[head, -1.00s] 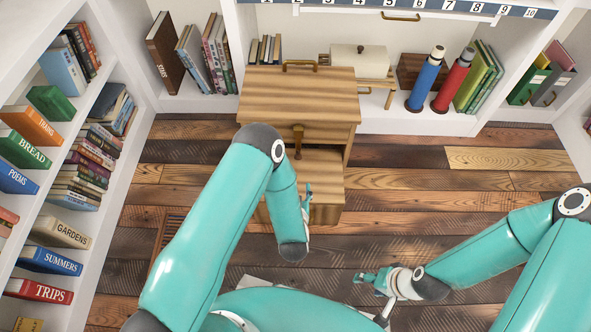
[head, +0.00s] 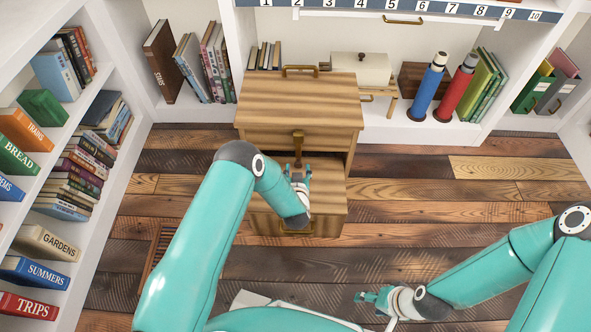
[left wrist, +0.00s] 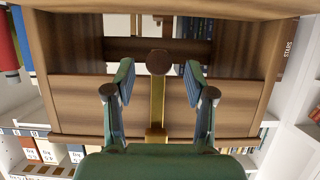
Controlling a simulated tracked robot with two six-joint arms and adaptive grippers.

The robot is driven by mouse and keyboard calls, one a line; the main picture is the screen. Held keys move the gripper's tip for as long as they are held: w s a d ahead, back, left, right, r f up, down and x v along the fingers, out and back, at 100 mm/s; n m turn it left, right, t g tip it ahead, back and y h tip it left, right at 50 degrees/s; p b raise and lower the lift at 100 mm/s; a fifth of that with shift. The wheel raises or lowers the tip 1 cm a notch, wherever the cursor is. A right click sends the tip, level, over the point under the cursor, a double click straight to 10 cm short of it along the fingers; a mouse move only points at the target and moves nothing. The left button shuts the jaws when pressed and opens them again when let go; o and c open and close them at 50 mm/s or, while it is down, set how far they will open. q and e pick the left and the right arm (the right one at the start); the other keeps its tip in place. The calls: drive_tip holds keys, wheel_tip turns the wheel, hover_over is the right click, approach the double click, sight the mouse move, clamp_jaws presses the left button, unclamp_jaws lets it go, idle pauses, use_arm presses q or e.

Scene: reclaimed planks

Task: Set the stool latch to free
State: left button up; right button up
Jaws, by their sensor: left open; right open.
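The wooden step stool (head: 270,98) stands ahead of me, with striped planks and a lower step. Its latch (head: 298,143) is a brass bar on the front face, hanging straight down to a dark round knob. In the left wrist view the latch's brass bar (left wrist: 157,100) and brown knob (left wrist: 159,62) show close up. My left gripper (head: 298,176) is open just in front of and below the latch; in the left wrist view its open fingers (left wrist: 157,70) stand either side of the knob, with gaps on both sides. My right gripper (head: 372,296) is open and empty, low over the floor.
Bookshelves (head: 100,85) line the left wall. Behind the stool, a low shelf holds a red bottle (head: 456,88), a blue bottle (head: 427,88) and several books. A slatted wooden piece (head: 158,247) lies at the lower left. The plank floor right of the stool (head: 430,205) is clear.

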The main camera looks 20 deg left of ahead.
use_arm(q)
drive_tip(key=shift+x, duration=0.95)
clamp_jaws()
